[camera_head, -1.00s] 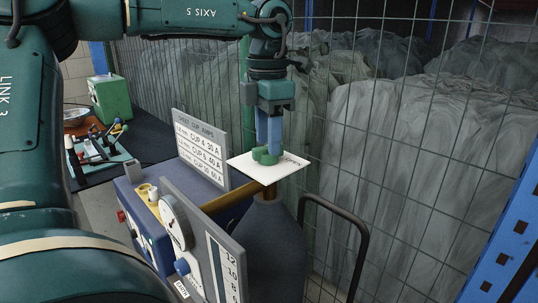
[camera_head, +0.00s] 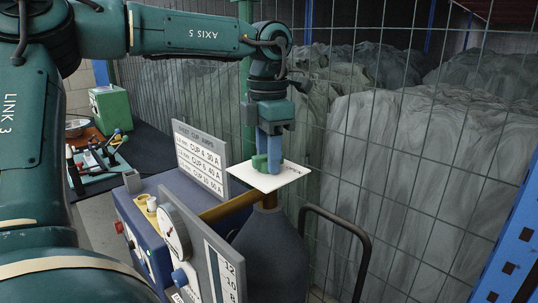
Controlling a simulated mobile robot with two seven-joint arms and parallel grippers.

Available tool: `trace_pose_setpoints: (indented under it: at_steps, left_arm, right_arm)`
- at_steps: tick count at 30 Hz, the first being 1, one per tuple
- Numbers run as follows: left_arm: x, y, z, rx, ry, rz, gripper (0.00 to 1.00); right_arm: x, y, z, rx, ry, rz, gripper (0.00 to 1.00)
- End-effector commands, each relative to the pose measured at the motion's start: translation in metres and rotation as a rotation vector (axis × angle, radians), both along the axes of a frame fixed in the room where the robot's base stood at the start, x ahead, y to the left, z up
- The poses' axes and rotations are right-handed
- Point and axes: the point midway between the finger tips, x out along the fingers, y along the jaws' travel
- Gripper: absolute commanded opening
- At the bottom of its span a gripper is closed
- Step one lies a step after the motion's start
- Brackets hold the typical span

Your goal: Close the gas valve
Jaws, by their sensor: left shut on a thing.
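The gas bottle (camera_head: 272,250) is dark grey and stands upright behind the welding machine's panels. A white square plate (camera_head: 268,181) lies at its top. The green valve handwheel (camera_head: 260,163) sits just above the plate. My left gripper (camera_head: 269,160) points straight down with blue fingers shut on the green valve, which they partly hide. A brass-coloured pipe (camera_head: 230,207) runs from under the plate to the left toward a round gauge (camera_head: 174,230). My right gripper is not in view.
A blue welding machine (camera_head: 138,235) with a sign of cup amps (camera_head: 200,157) stands left of the bottle. A black trolley handle (camera_head: 350,225) rises at right. A wire mesh fence (camera_head: 400,110) stands close behind my gripper. A tool bench (camera_head: 100,162) is at back left.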

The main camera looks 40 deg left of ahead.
Motion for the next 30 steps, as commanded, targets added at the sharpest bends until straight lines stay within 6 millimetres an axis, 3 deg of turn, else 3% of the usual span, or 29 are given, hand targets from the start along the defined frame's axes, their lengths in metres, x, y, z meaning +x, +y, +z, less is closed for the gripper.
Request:
trace_pose_setpoints:
  at_steps: [5, 18, 27, 28, 30]
  left_arm:
    - [0.000, 0.000, -0.001, 0.003, -0.001, 0.123, 0.09]
    - [0.000, 0.000, -0.001, 0.002, -0.003, 0.848, 0.09]
    - [0.000, 0.000, 0.001, 0.000, -0.002, 0.904, 0.09]
    - [0.000, 0.000, 0.001, 0.000, -0.002, 0.903, 0.38]
    - [0.000, 0.000, 0.000, 0.000, -0.002, 0.903, 0.40]
  right_arm:
    - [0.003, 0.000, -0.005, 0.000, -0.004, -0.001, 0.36]
    - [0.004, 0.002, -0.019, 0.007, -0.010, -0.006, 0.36]
    - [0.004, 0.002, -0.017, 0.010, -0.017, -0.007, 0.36]
    - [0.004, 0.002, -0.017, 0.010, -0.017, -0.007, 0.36]
    - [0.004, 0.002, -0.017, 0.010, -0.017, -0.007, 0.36]
